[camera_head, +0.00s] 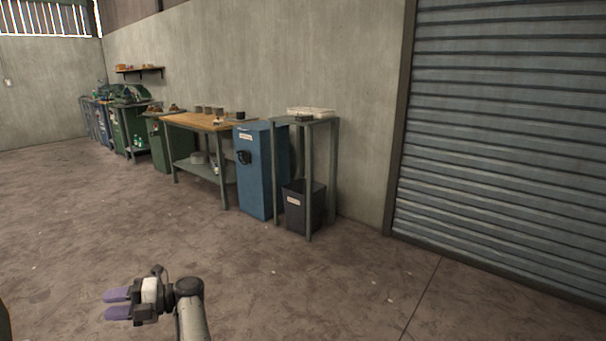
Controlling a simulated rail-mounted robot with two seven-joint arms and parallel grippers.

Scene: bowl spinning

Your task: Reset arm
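My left gripper (107,304) is in the lower left of the head view, above bare floor. Its two purple fingers point left and are parted by a gap, with nothing between them. My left forearm runs down from it to the bottom edge of the picture. My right gripper is not in view. No bowl can be made out in this view.
Along the far wall stand a wooden-topped workbench (196,121), a blue cabinet (255,180), a tall narrow stand (334,160) with a dark bin (304,207) under it, and green machines farther left. A roller shutter (500,130) fills the right. The floor (300,290) between is clear.

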